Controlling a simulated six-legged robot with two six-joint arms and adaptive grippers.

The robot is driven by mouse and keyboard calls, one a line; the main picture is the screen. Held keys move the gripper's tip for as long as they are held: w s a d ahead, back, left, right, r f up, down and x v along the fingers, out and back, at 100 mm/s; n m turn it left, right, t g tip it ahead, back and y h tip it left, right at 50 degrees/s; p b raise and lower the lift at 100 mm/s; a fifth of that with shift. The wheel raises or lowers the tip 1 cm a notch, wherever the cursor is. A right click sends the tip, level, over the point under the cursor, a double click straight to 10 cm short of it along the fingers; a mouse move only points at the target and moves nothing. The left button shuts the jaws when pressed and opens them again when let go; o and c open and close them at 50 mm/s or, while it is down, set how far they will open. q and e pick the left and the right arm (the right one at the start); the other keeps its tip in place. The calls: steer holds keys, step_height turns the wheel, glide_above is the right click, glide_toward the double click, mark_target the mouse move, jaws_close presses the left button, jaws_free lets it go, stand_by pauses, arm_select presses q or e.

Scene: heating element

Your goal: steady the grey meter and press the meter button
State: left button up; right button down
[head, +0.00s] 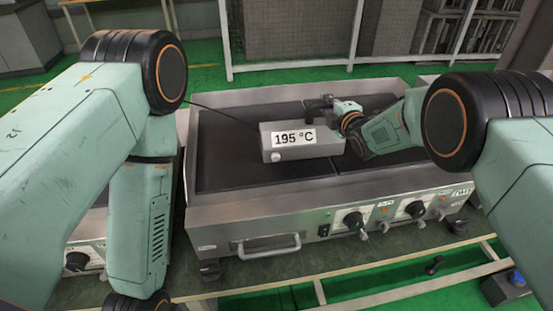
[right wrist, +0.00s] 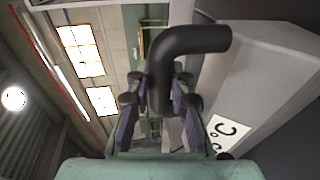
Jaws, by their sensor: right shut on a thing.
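The grey meter (head: 301,148) is a box on the dark griddle plate, its white display reading 195 °C. It also fills the right side of the right wrist view (right wrist: 255,75), where part of the display shows. A pale round button (head: 276,156) is on its front face, below the display at the left. My right gripper (head: 328,106) is shut on a black bent handle (right wrist: 192,43) beside the meter; the handle's bend reaches the box. My left arm comes down at the left of the head view, and its gripper is out of view.
The steel griddle (head: 325,190) has raised rims and front knobs (head: 353,220). A drawer handle (head: 265,245) sticks out at its front. A thin black cable (head: 215,109) runs left from the meter. The plate left of the meter (head: 225,155) is clear.

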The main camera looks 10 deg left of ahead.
arm_select(q)
jaws_close()
stand_by(1.2)
